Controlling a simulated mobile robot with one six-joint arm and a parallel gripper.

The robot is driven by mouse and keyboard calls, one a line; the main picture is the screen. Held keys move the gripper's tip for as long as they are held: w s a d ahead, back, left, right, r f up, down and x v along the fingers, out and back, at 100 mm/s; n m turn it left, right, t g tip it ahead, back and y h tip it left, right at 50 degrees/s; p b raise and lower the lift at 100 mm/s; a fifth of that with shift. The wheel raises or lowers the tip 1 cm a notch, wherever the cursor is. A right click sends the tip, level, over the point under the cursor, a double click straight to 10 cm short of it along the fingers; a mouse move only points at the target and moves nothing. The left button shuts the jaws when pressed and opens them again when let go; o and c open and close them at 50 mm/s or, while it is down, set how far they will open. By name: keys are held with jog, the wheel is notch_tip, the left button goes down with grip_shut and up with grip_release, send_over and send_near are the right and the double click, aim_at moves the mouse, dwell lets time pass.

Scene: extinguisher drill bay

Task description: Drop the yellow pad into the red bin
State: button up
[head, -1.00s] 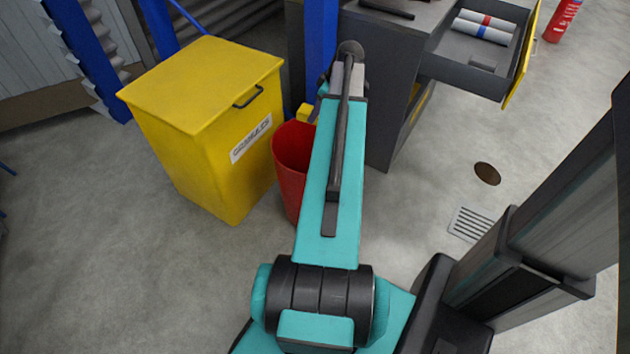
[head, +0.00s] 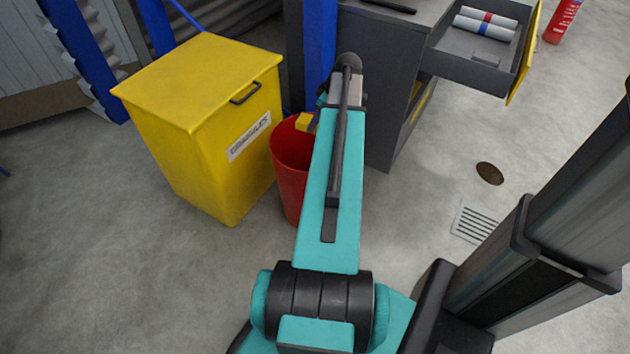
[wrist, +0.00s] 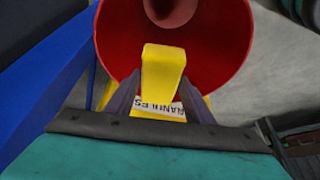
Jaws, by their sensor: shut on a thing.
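The yellow pad (wrist: 163,68) is held between the two dark fingers of my gripper (wrist: 160,84) in the wrist view. In that view the pad overlaps the open mouth of the red bin (wrist: 112,38). In the head view the pad (head: 304,122) shows at the upper right of the red bin (head: 290,190), by its far rim, partly behind my arm. My arm hides the fingers and the bin's right side there. I cannot tell how high the pad is above the rim. A darker round shape shows inside the bin in the wrist view.
A large yellow lidded box (head: 215,140) labelled GRANULES stands just left of the bin. A blue post (head: 321,40) rises behind it. A grey cabinet (head: 385,100) with an open drawer (head: 480,62) stands to the right. The floor at right is mostly clear.

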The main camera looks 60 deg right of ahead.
jog(key=o, duration=1)
jog(key=shift+o, duration=0.2)
jog(key=shift+r, duration=0.15)
jog(key=p+v, duration=0.2)
jog(key=v, duration=1.1)
jog(key=shift+s+r, duration=0.2)
jog(key=shift+r, duration=0.1)
